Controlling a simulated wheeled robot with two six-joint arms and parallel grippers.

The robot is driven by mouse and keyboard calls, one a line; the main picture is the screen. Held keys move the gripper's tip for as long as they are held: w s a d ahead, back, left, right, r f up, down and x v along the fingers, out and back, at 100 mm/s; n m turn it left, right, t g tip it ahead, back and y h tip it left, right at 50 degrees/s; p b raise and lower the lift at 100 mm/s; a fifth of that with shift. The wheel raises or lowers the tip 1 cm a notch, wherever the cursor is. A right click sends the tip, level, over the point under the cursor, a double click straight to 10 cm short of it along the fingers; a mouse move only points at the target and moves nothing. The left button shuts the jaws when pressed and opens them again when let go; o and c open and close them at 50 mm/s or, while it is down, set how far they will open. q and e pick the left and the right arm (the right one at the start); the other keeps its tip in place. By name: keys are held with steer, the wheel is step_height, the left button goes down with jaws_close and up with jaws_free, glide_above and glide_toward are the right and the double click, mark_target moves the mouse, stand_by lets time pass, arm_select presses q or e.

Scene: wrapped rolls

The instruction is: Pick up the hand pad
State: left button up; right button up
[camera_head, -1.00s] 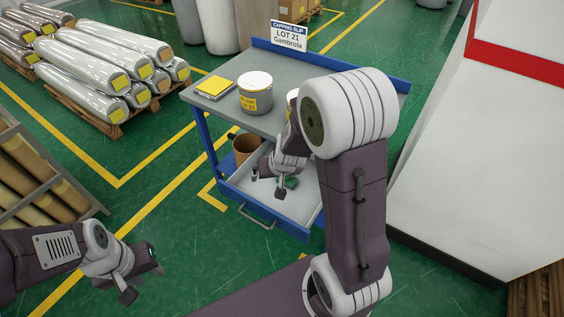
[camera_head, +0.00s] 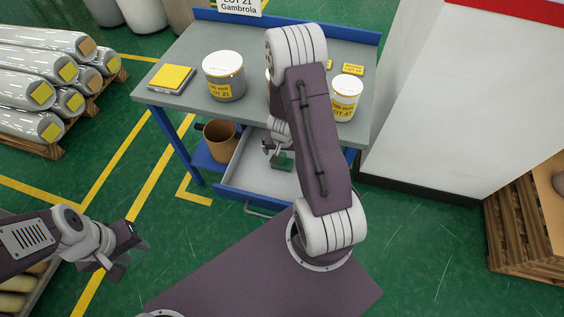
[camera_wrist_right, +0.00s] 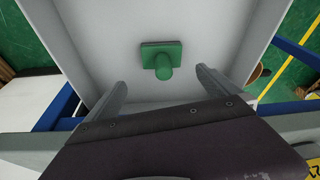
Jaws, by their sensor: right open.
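In the right wrist view the hand pad (camera_wrist_right: 162,57) is whole, lying flat on the drawer floor, knob toward the gripper. My right gripper (camera_wrist_right: 161,82) is open and empty, its two fingers apart on either side of the knob's line, short of the pad. My left gripper (camera_head: 128,258) is open and empty, away over the floor at the left.
A brown bin (camera_head: 220,142) stands on the lower shelf. Wrapped rolls (camera_head: 40,90) lie at the left; a white wall-like block (camera_head: 440,100) stands at the right.

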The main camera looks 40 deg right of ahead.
mark_target(283, 154)
steer(key=b+x, duration=0.1)
steer(key=x, duration=0.2)
steer(key=shift+w+a+f, duration=0.15)
steer(key=shift+w, duration=0.05)
steer(key=b+x, duration=0.2)
steer(key=x, duration=0.2)
steer(key=shift+s+f, duration=0.1)
steer(key=shift+f, duration=0.1)
steer(key=shift+w+f, duration=0.25)
steer(key=shift+f, duration=0.05)
steer(key=shift+s+r, duration=0.1)
steer(key=shift+c, duration=0.9)
arm_select(q)
step_height(283, 154, down, 4)
steer(key=shift+w+f, duration=0.1)
arm_select(e)
steer(key=c, duration=1.3)
